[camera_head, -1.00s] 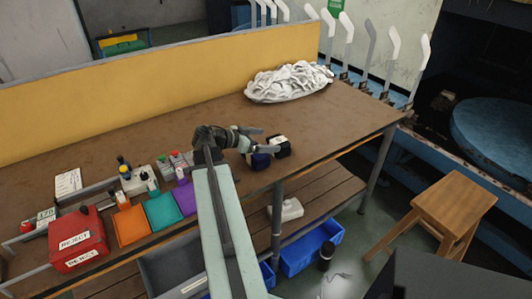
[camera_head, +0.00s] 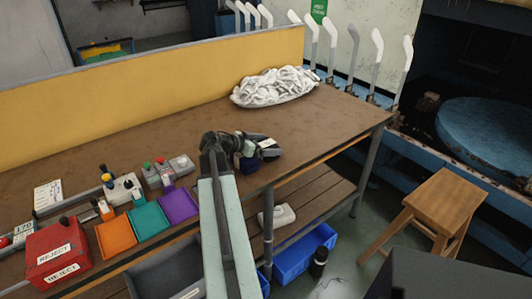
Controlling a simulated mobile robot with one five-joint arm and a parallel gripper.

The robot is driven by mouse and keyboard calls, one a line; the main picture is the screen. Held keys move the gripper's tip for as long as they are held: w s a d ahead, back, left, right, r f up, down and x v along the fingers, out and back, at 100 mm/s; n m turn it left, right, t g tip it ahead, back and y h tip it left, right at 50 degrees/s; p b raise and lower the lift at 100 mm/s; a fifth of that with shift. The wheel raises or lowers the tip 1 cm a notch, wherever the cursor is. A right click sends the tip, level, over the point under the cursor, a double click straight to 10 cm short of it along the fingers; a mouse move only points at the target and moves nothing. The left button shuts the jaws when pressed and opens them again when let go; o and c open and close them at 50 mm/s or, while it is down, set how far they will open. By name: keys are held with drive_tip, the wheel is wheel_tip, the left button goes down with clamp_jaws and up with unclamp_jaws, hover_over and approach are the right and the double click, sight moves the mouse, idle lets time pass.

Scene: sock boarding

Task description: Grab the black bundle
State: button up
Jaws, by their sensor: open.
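The black bundle (camera_head: 269,150) lies on the brown workbench (camera_head: 190,139) near its front edge, with a small pale label on it. A dark blue bundle (camera_head: 248,163) sits just left of it, partly hidden by my gripper. My gripper (camera_head: 258,146) is open and reaches over the bench from the front, with its fingers pointing right at the bundles. The fingers overlap the black bundle in the picture. I cannot tell whether they touch it or are around it.
A white cloth heap (camera_head: 275,87) lies at the back right of the bench. Orange (camera_head: 115,236), teal (camera_head: 149,219) and purple (camera_head: 179,205) trays and a red reject box (camera_head: 57,251) stand at the left. A yellow partition (camera_head: 150,87) backs the bench. A wooden stool (camera_head: 438,205) stands right.

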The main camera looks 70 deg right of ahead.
drive_tip(key=c, duration=1.2)
drive_tip(key=shift+r, duration=0.1)
